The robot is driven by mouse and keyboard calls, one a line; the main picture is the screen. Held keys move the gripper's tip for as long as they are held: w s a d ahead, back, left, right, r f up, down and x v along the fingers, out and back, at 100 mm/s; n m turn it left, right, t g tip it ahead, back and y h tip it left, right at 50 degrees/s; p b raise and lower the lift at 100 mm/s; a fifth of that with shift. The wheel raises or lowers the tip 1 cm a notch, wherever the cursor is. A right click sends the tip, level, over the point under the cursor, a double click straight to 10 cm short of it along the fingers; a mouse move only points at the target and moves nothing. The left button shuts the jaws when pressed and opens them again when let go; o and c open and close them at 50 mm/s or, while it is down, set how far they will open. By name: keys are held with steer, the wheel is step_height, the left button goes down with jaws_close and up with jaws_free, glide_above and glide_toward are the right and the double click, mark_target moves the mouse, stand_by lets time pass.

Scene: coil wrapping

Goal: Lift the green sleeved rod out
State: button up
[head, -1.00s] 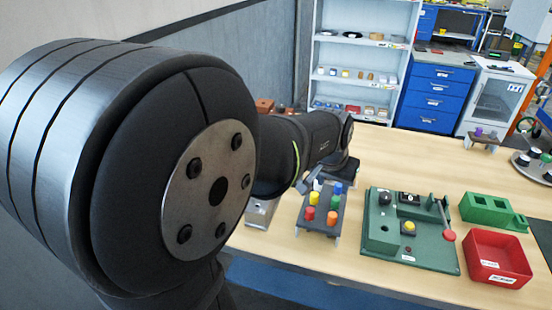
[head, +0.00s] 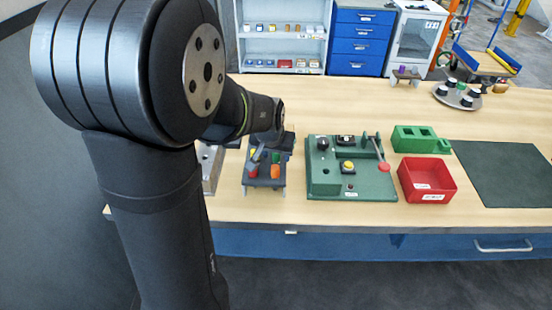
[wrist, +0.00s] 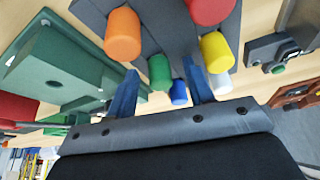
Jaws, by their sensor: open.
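The green sleeved rod (wrist: 160,72) stands in a dark rack (wrist: 165,25) among other coloured rods. In the wrist view it shows between the two blue fingers of my gripper (wrist: 159,70), which is open and apart from it on both sides. Whether the fingertips reach down to its height I cannot tell. In the head view the green rod (head: 276,157) shows in the rack (head: 264,182) beside my gripper (head: 257,153). My gripper hides part of the rack there.
Close by are orange (wrist: 123,35), red (wrist: 210,8), yellow (wrist: 216,52), blue (wrist: 178,93) and white (wrist: 221,83) rods. Right of the rack are a green fixture (head: 322,185) with a red-knobbed lever, a red bin (head: 427,181) and a green block (head: 415,134). A dark mat (head: 505,175) lies clear.

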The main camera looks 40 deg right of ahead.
steer(key=shift+c, duration=0.5)
jaws_close()
steer(key=shift+r, duration=0.15)
step_height(320, 180, up, 10)
